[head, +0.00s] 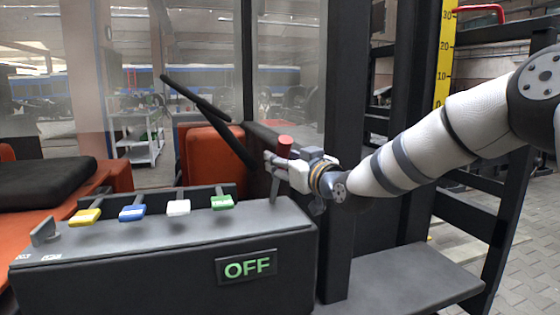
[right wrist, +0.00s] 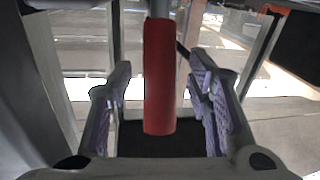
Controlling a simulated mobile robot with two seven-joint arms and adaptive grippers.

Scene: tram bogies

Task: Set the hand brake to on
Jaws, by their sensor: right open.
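The hand brake lever has a red grip (head: 285,146) that stands up at the right end of a dark control desk (head: 150,265). My right gripper (head: 278,163) is at the lever, just below the top of the red grip. In the right wrist view, the red grip (right wrist: 159,80) stands between the two purple-padded fingers of my right gripper (right wrist: 162,95), with a gap on both sides. The gripper is open. A sign (head: 246,267) on the desk front reads OFF in green. My left gripper is not in view.
A yellow (head: 85,216), a blue (head: 132,212), a white (head: 178,207) and a green control (head: 221,202) line the desk to the left of the lever. A black post (head: 345,130) stands close beside my right arm. An orange seat (head: 205,155) is behind.

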